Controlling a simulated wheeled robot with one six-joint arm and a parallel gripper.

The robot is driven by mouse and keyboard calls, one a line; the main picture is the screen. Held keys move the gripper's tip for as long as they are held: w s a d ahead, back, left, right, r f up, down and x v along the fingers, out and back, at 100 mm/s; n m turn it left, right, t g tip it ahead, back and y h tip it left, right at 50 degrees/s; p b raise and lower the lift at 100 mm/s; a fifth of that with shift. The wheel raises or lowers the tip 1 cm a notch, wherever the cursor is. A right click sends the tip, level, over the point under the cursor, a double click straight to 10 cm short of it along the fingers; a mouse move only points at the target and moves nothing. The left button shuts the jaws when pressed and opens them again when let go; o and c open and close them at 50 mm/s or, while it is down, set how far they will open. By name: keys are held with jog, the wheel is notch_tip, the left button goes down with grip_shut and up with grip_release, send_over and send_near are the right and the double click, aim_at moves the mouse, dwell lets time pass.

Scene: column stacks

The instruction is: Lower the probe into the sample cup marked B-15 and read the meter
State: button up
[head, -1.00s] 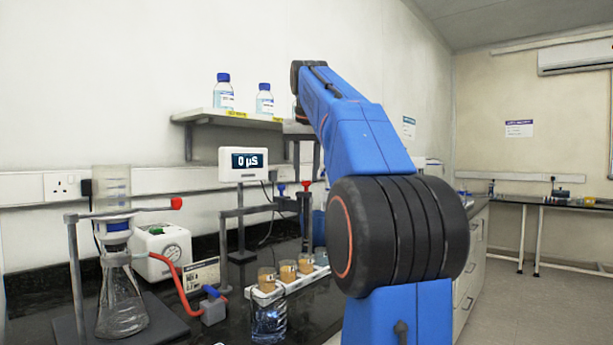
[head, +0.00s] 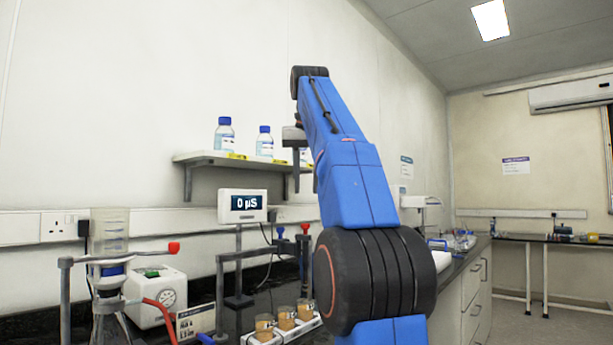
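The meter (head: 242,206) stands on a post above the bench and its screen reads 0 µS. Several sample cups with amber contents stand in a white rack low in the view, among them a left cup (head: 264,327), a middle cup (head: 286,317) and a right cup (head: 305,309). Their labels are too small to read, so I cannot tell which is B-15. I cannot make out the probe clearly.
A shelf (head: 230,161) holds several blue-capped bottles, close to my arm. A white pump with a gauge (head: 156,297), a red hose and clamp stands crowd the left. The bench (head: 458,262) continues to the right, with floor beyond it.

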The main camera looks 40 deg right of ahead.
jog(key=shift+v, duration=1)
